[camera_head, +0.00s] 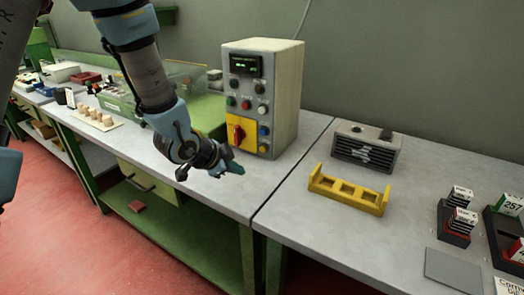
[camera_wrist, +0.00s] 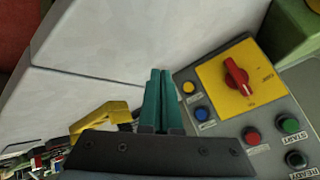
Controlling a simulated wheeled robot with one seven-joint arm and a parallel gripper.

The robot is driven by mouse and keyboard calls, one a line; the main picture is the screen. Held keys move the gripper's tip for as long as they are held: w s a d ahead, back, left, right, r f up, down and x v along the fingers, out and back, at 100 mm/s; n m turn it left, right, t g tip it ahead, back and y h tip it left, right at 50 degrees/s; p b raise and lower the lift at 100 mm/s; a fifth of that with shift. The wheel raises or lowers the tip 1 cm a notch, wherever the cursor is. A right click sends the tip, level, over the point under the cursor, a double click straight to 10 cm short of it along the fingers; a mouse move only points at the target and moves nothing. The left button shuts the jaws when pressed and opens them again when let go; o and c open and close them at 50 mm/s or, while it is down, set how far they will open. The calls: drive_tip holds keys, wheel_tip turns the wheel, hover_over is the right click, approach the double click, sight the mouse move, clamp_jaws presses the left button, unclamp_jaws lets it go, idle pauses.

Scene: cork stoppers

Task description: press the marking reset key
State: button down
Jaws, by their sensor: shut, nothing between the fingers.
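The grey control box (camera_head: 285,95) stands on the bench against the wall, with a small lit display and several round buttons. A green button (camera_wrist: 290,125) near a START label and a red button (camera_wrist: 252,137) are close by. My gripper (camera_head: 237,169) is shut and empty, its teal fingertips low in front of the box. It also shows in the wrist view (camera_wrist: 160,72).
A red rotary switch (camera_wrist: 237,75) on a yellow plate lies beside the buttons. To the right are a yellow slotted holder (camera_head: 348,191) and a grey vented unit (camera_head: 368,146). Cork stoppers (camera_head: 94,117) stand at the left. The bench front beside my gripper is clear.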

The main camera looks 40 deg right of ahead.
idle(0.3)
drive_tip(key=shift+w+d+p, duration=0.25)
drive_tip(key=shift+w+d, duration=0.15)
drive_tip(key=shift+d, duration=1)
drive_tip(key=shift+w+d+p, duration=0.3)
drive_tip(key=shift+w+d, duration=0.05)
drive_tip(key=shift+d, duration=1.1)
drive_tip(key=shift+w+d+p, duration=0.25)
drive_tip(key=shift+w+d, duration=0.15)
drive_tip(key=shift+d, duration=1)
drive_tip(key=shift+d, duration=0.1)
drive_tip(key=shift+w+d, duration=0.1)
drive_tip(key=shift+d, duration=0.2)
drive_tip(key=shift+w+d, duration=0.1)
drive_tip(key=shift+d, duration=0.3)
drive_tip(key=shift+a, duration=0.1)
drive_tip(key=shift+s+a+b, duration=0.25)
drive_tip(key=shift+a+b, duration=0.1)
drive_tip(key=shift+a, duration=0.35)
drive_tip(key=shift+a, duration=0.1)
drive_tip(key=shift+s+a+b, duration=0.2)
drive_tip(key=shift+a+b, duration=0.05)
drive_tip(key=shift+a, duration=0.55)
drive_tip(key=shift+s+a+b, duration=0.2)
drive_tip(key=shift+a, duration=0.55)
drive_tip(key=shift+s+a+b, duration=0.2)
drive_tip(key=shift+a+b, duration=0.05)
drive_tip(key=shift+a, duration=0.55)
